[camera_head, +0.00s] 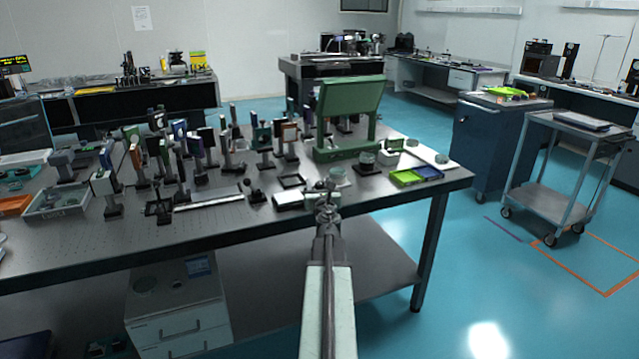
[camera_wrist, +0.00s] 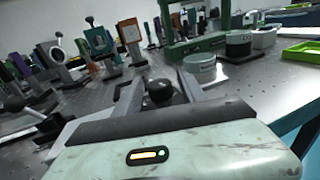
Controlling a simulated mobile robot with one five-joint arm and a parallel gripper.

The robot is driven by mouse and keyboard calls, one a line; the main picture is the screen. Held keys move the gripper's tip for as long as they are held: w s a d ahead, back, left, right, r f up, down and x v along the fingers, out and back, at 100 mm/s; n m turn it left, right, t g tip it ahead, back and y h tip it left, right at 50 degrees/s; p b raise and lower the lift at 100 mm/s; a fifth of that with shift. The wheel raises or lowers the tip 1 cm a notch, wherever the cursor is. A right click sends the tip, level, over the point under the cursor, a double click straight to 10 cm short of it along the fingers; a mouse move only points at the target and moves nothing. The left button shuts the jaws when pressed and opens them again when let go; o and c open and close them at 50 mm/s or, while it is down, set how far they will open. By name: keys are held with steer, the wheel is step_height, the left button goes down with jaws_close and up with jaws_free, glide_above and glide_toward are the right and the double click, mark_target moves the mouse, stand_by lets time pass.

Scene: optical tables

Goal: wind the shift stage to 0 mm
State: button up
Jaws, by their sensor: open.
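My gripper (camera_head: 324,187) is open at the front edge of the optical table, its fingers reaching over the top. In the wrist view my gripper (camera_wrist: 158,84) has its two grey fingers apart, with a round black knob (camera_wrist: 160,93) showing between them. I cannot tell whether the fingers touch the knob, or whether it belongs to the shift stage. A pale low block (camera_head: 289,199) lies just left of the gripper in the head view; most of it is hidden by my gripper body in the wrist view. No millimetre scale or reading is legible.
A round grey-green tin (camera_wrist: 200,68) stands close beyond the right finger. A ball-topped lever (camera_wrist: 14,103) stands to the left. A green frame (camera_head: 347,120) and several optic mounts stand behind. Green and blue trays (camera_head: 405,177) lie right.

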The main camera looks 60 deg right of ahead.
steer(key=shift+x, duration=0.8)
steer(key=shift+s, duration=0.1)
jaws_close()
steer(key=n+t+y, duration=0.2)
steer(key=t, duration=0.1)
steer(key=shift+w+a+n+y, duration=0.1)
steer(key=shift+w+n+y, duration=0.1)
steer(key=shift+n+y, duration=0.15)
steer(key=shift+w+a+n+t+y, duration=0.1)
steer(key=shift+a+n+t+y, duration=0.1)
steer(key=shift+n+t+y, duration=0.45)
steer(key=shift+w+a+n+t+y, duration=0.1)
steer(key=shift+a+n+t+y, duration=0.25)
steer(key=shift+y, duration=0.55)
steer(key=shift+d, duration=0.15)
jaws_free()
